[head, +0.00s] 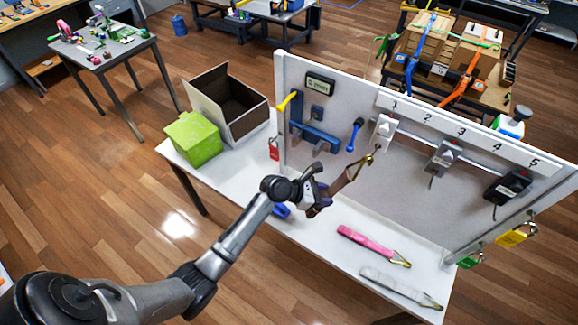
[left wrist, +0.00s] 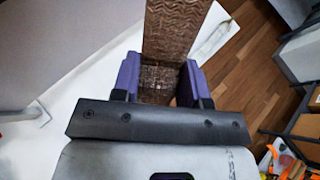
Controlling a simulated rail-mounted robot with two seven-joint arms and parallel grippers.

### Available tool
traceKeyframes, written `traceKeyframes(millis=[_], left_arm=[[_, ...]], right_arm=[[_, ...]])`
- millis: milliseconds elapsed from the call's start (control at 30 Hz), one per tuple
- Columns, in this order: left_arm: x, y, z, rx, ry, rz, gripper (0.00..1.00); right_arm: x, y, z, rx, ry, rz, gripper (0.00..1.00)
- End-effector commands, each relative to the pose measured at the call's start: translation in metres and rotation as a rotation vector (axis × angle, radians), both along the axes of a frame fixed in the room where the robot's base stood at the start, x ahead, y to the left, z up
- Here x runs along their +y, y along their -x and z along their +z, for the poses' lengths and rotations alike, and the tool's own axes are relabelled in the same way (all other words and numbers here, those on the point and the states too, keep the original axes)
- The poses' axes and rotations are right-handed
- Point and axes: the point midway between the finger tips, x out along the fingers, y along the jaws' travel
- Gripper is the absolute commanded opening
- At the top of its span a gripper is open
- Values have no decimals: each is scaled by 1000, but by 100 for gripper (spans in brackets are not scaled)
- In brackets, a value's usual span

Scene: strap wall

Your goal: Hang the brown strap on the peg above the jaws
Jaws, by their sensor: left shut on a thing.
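My left gripper (head: 318,198) is shut on the brown strap (head: 346,181), in front of the upright grey panel (head: 340,172) and above the white table. The strap slants up to the right from the fingers and ends in a brass-coloured ring (head: 364,163) near the panel. In the left wrist view the strap (left wrist: 172,35) runs away from between the purple fingers (left wrist: 158,82). On the panel's left part is a blue jaw-like fixture (head: 318,137). A blue-and-black peg-like piece (head: 354,135) sits to its right. I cannot tell which piece is the peg. My right gripper is not in view.
A pink strap (head: 368,243) and a pale strap (head: 400,287) lie on the white table (head: 330,262). A green box (head: 192,138) and an open carton (head: 226,103) stand at the left.

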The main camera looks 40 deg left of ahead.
Motion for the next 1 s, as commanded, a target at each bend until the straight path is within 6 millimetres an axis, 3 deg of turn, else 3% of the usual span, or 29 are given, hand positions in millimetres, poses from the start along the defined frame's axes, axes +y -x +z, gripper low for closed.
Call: traceKeyframes(millis=[100,200,333,500,1000], left_arm=[[58,-10,-8,-85,55,303,11],[98,-13,-11,-175,86,515,11],[129,-10,-12,-305,110,707,11],[143,-8,-11,-410,114,787,11],[149,-12,-13,-464,118,820,11]], right_arm=[[1,0,1,0,-2,-1,43],[1,0,1,0,-2,-1,43],[1,0,1,0,-2,0,43],[-1,0,1,1,3,2,43],[-2,0,-2,1,9,7,43]])
